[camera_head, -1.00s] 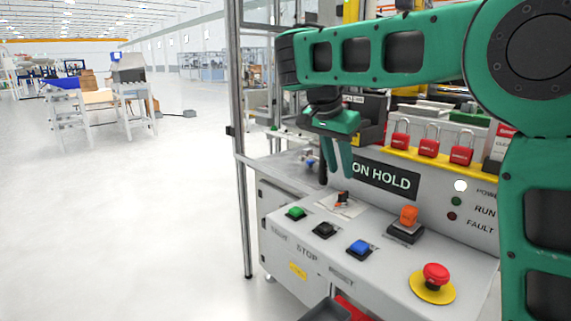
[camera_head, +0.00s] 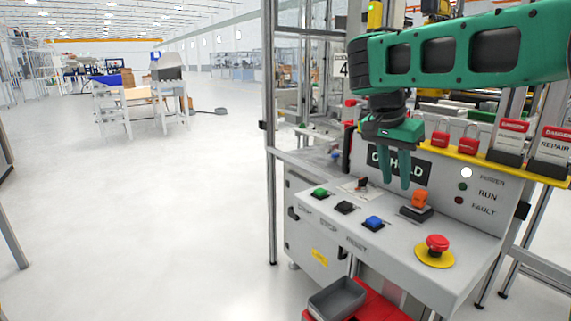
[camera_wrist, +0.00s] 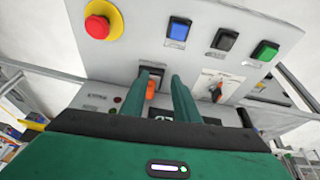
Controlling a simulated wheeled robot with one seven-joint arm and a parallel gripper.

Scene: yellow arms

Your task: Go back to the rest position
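My gripper (camera_head: 394,170) is green and hangs with its fingers down in front of the "ON HOLD" sign (camera_head: 424,173), partly covering it. The fingers are a little apart with nothing between them. In the wrist view my gripper (camera_wrist: 178,88) also shows two separated fingers, in front of the orange switch (camera_wrist: 150,88). In the head view the orange switch (camera_head: 420,199) stands on the panel to the right of the fingers. They look clear of the panel top.
The control panel (camera_head: 400,232) carries a green button (camera_head: 320,193), a black button (camera_head: 345,207), a blue button (camera_head: 373,223) and a red emergency stop (camera_head: 437,243). A grey bin (camera_head: 338,298) is below. A metal post (camera_head: 271,130) stands left; open floor lies beyond.

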